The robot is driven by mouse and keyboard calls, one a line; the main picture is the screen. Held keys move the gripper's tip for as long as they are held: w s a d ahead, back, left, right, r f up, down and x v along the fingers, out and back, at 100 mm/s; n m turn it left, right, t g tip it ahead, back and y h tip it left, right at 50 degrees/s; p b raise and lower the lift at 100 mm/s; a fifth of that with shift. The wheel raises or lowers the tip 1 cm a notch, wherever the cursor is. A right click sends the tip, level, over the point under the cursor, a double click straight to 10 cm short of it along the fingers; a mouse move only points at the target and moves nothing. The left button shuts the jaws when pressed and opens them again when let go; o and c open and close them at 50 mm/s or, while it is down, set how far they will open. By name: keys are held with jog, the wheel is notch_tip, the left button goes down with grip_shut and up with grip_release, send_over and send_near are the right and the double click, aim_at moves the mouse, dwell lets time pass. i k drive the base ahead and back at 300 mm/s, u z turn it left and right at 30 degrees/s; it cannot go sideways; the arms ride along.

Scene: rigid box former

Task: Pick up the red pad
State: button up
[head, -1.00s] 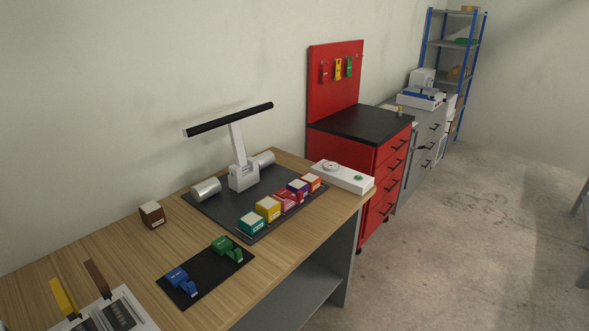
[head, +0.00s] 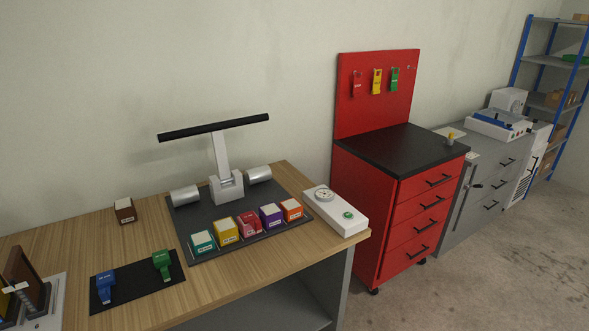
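The red pad (head: 249,224) is a small block, mostly red with some white on top, in the middle of a row of coloured blocks. The row stands along the front of a black mat (head: 190,220) on the wooden table. The yellow block (head: 226,231) is on its left and the purple block (head: 271,216) on its right. My gripper is not in view.
A teal block (head: 202,243) and an orange block (head: 292,210) end the row. A lamp-like stand (head: 227,187) rises behind it. A white box (head: 336,211) is to the right, beside the red cabinet (head: 380,210). Blue (head: 105,285) and green (head: 162,264) tools lie left.

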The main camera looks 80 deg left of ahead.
aim_at(249, 217)
jog(key=z, duration=0.05)
jog(key=i, duration=0.65)
jog(key=u, duration=3.9)
